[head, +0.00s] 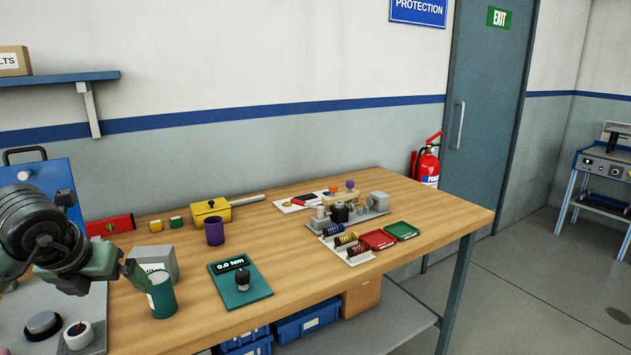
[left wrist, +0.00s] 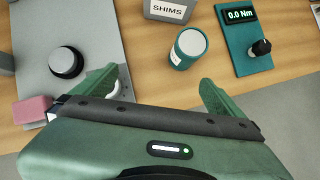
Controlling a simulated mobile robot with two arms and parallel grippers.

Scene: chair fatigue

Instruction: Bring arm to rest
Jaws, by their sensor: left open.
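My left gripper (head: 75,272) is at the left of the head view, above the left end of the wooden workbench (head: 330,275). Its green fingers also show spread apart in the left wrist view (left wrist: 155,90), with nothing between them. A green cylinder with a pale top (head: 162,294) stands on the bench beyond the fingers; it also shows in the left wrist view (left wrist: 187,48). A grey box marked SHIMS (left wrist: 168,9) is behind it. My right arm and gripper are not in view.
A green torque tester (head: 240,284) reads 0.0 Nm. A purple cup (head: 214,231), a yellow box (head: 211,210) and red and green trays (head: 378,239) are farther off. The front right bench top is clear.

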